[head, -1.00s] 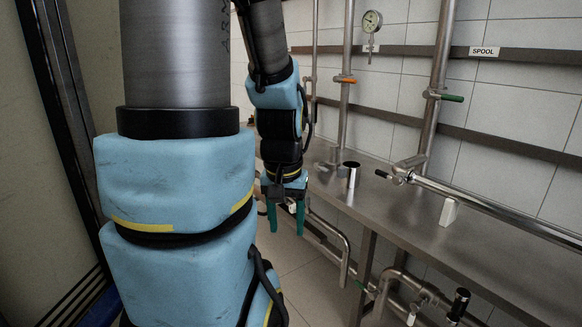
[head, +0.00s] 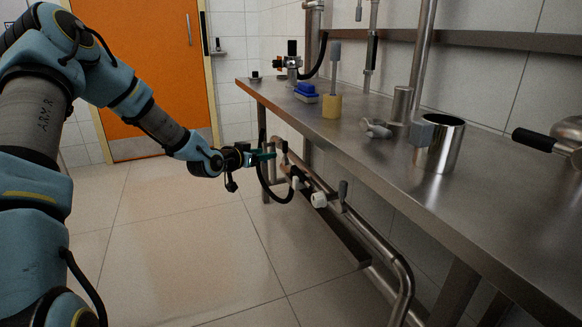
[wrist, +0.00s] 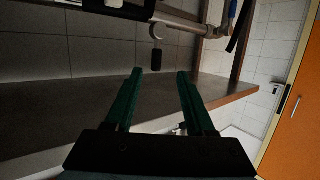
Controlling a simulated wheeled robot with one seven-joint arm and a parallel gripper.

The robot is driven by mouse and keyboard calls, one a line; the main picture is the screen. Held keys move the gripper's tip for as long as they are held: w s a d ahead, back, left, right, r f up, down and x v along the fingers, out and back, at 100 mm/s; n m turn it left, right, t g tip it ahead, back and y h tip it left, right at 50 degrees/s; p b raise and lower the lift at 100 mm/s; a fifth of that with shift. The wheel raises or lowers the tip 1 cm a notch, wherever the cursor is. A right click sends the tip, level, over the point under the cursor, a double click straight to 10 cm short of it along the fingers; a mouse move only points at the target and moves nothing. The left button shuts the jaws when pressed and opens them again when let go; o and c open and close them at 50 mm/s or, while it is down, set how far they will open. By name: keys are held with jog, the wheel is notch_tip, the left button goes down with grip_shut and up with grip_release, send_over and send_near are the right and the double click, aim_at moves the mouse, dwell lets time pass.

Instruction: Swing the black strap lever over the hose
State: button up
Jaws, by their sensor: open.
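A black hose (head: 272,195) loops below and beside my gripper. Another black hose (head: 322,58) curves from a fitting at the back of the table. In the wrist view a short black grip (wrist: 156,60) is on a metal pipe beyond the fingertips, and a black strip (wrist: 240,28) shows at upper right. I cannot tell which black part is the strap lever.
The steel table (head: 405,205) holds a blue brush (head: 306,91), a yellow-based tool (head: 331,105) and a metal cup (head: 441,148). Pipes with a white knob (head: 319,200) run below the table. The floor (head: 190,240) is clear, towards an orange door (head: 150,75).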

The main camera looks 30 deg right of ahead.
aim_at(285, 154)
jog(key=w+d+t+h+b, duration=0.1)
jog(key=w+d, duration=0.5)
jog(key=d, duration=0.7)
jog(key=shift+w+d+f+h+b, duration=0.2)
jog(key=shift+f+h+b, duration=0.25)
jog(key=shift+h+b, duration=0.6)
jog(key=shift+a, duration=0.1)
jog(key=shift+c, duration=0.3)
grip_shut()
